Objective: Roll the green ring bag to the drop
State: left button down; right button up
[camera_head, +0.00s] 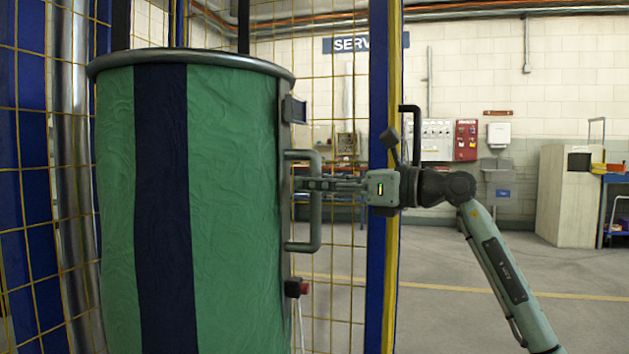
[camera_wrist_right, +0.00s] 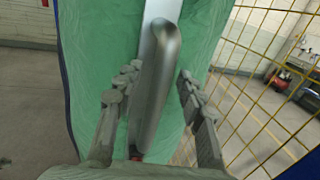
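The green ring bag (camera_head: 235,200) stands tall at the left of the head view, with a dark navy stripe and a grey metal ring (camera_head: 190,57) around its top. A grey D-shaped handle (camera_head: 303,246) sits upright on its right side. My right gripper (camera_head: 303,184) reaches in from the right at the handle's middle. In the right wrist view, the handle (camera_wrist_right: 165,50) runs between the two spread fingers, with a gap visible on the right side; the left fingers are close to it. The bag's lower end is out of view. My left gripper is not in view.
A yellow mesh fence (camera_head: 335,240) stands behind the bag, with a blue and yellow post (camera_head: 384,270) behind my right gripper. Open grey floor (camera_head: 440,260) lies to the right, with cabinets (camera_head: 566,195) far back.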

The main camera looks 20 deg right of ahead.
jog(key=shift+w+a, duration=0.15)
jog(key=shift+c, duration=0.2)
grip_shut()
dwell(0.3)
